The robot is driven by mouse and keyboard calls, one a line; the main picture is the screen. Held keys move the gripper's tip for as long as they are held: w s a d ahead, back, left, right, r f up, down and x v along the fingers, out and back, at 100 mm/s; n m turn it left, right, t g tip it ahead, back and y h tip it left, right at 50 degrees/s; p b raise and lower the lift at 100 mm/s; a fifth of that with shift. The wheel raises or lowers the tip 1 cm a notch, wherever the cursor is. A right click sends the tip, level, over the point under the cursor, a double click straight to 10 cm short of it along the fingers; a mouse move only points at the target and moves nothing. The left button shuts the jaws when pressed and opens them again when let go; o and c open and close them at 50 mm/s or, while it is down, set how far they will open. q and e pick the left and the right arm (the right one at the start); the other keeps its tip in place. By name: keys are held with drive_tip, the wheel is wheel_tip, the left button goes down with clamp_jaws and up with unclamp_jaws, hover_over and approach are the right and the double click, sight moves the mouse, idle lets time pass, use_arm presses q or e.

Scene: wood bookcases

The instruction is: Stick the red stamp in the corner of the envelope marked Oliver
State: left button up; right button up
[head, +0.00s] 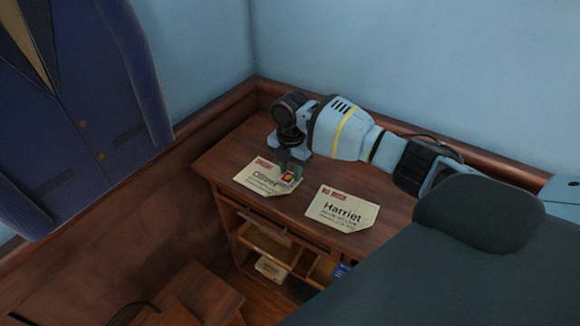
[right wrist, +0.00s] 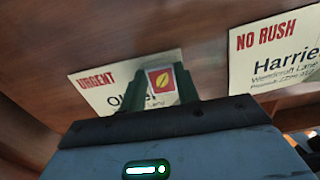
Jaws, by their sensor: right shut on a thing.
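The red stamp with a yellow leaf mark (right wrist: 161,80) is held between the fingers of my right gripper (right wrist: 160,92). In the head view the right gripper (head: 290,172) points down at the upper right part of the envelope marked Oliver (head: 257,181), with the stamp (head: 287,178) low between its fingertips. The Oliver envelope also shows in the right wrist view (right wrist: 98,96), with red URGENT print at its upper left; the gripper and stamp cover part of the name. I cannot tell whether the stamp touches the paper. My left gripper is out of view.
A second envelope marked Harriet (head: 343,212), with red NO RUSH print, lies to the right on the wooden desk (head: 231,158). Open shelves below the desktop hold small items. A blue jacket (head: 95,120) hangs at the left. Walls stand close behind the desk.

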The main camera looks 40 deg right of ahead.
sight(291, 175)
drive_tip(key=o, duration=1.4)
drive_tip(key=shift+r, duration=0.1)
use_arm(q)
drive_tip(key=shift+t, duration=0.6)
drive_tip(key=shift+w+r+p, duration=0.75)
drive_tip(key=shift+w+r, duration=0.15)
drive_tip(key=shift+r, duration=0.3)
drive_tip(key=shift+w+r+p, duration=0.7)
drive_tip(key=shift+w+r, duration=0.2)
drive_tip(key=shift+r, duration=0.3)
use_arm(e)
drive_tip(key=shift+r, duration=3.45)
